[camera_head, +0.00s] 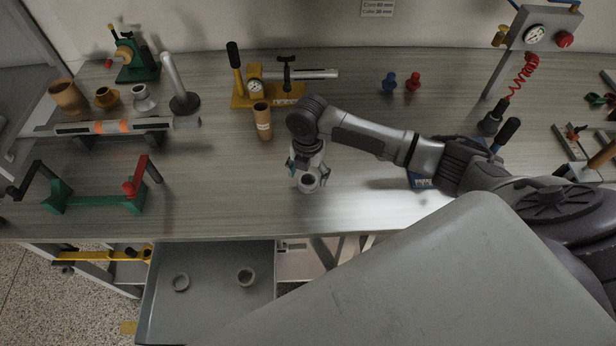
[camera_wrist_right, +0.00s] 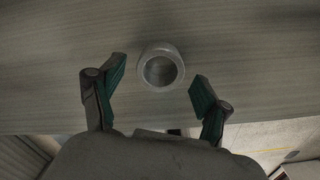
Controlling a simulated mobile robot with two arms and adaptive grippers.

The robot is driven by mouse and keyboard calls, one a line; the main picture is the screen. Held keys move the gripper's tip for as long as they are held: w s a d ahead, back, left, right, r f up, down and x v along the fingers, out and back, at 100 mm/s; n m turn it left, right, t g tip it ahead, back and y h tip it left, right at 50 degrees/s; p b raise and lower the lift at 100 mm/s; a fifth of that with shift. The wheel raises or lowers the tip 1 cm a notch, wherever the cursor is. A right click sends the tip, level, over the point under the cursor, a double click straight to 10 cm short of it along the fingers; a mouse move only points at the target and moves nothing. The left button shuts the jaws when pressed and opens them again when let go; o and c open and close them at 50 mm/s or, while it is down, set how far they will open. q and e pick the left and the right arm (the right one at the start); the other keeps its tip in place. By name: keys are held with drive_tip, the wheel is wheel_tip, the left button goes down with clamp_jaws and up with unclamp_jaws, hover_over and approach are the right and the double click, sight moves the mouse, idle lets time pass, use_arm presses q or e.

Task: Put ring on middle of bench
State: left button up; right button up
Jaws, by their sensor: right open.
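A grey ring (camera_head: 309,183) lies flat on the bench (camera_head: 230,190), near its front edge and around the middle of the head view. It also shows in the right wrist view (camera_wrist_right: 161,68). My right gripper (camera_head: 307,172) is just above the ring, pointing down. In the wrist view its two green-padded fingers (camera_wrist_right: 155,95) are spread wide, one on each side of the ring, with gaps to it. Nothing is held. My left gripper is not in view.
A brown tube (camera_head: 263,120) and a yellow gauge device (camera_head: 260,90) stand behind the gripper. A green stand with black and red handles (camera_head: 95,202) is at the left. The bench left of the ring is clear.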

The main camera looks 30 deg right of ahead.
wheel_tip(320, 180, up, 10)
drive_tip(key=b, duration=0.1)
drive_tip(key=shift+r, duration=0.25)
drive_tip(key=shift+f, duration=0.1)
idle(0.3)
